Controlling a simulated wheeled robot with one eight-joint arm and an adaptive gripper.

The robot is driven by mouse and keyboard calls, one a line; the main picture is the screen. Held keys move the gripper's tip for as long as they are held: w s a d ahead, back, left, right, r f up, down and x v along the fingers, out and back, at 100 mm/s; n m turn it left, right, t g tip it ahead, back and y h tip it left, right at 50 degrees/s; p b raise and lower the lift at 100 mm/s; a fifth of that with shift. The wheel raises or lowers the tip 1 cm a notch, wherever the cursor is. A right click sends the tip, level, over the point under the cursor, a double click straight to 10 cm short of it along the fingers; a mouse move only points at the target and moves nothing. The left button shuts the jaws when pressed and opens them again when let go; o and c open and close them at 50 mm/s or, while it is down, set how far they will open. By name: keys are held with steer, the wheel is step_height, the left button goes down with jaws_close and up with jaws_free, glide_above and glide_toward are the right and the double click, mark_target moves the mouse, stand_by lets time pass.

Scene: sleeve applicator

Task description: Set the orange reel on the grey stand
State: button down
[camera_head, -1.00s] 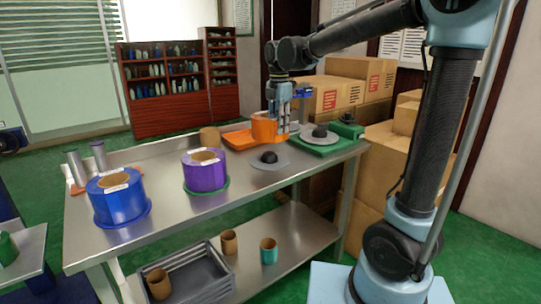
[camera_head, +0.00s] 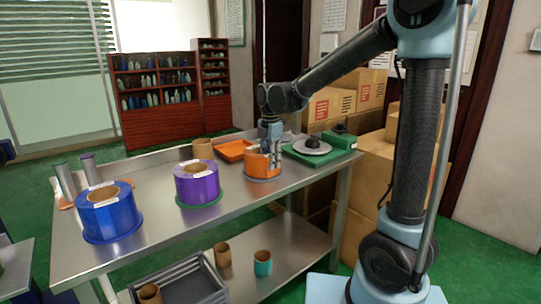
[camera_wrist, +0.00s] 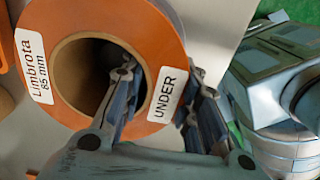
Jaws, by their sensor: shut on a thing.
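The orange reel (camera_head: 259,165) is upright over the grey stand (camera_head: 263,179), whose grey disc shows as a thin rim around the reel's base. Whether the reel rests fully on the disc is hard to tell. The stand's black knob is hidden in the head view; something dark shows inside the reel's cardboard core in the wrist view. My gripper (camera_head: 269,148) points down at the reel. In the wrist view my gripper (camera_wrist: 165,105) has one finger inside the core and one outside, shut on the wall of the orange reel (camera_wrist: 165,35) beside the "UNDER" label.
A purple reel (camera_head: 196,184) on a green disc and a blue reel (camera_head: 108,213) stand left on the steel bench (camera_head: 160,235). An orange tray (camera_head: 233,149) lies behind. A green device (camera_head: 341,140) with a grey disc and black knob stands right.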

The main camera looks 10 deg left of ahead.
steer(key=shift+f, duration=0.1)
steer(key=c, duration=1.2)
jaws_free()
step_height(320, 180, up, 12)
steer(key=shift+d, duration=0.1)
steer(key=s+d+f+m, duration=0.2)
steer(key=d+m, duration=0.3)
steer(key=d, duration=0.3)
steer(key=s+d+f+m+t, duration=0.1)
steer(key=s+d+f+m, duration=0.2)
steer(key=d, duration=0.5)
steer(key=s+d+f+m, duration=0.1)
steer(key=s+d+m, duration=0.1)
steer(key=d+m, duration=0.55)
steer(key=shift+s+d+f+m+t, duration=0.2)
steer(key=shift+s+d+f+m, duration=1.9)
steer(key=shift+f, duration=0.35)
steer(key=shift+s+d+f+m+t, duration=0.2)
steer(key=shift+s+d+f+m, duration=1.8)
steer(key=shift+s+d+f, duration=0.4)
steer(key=shift+s+d+f+m+t, duration=0.2)
steer(key=shift+s+d+f+m, duration=1.85)
steer(key=shift+f, duration=0.5)
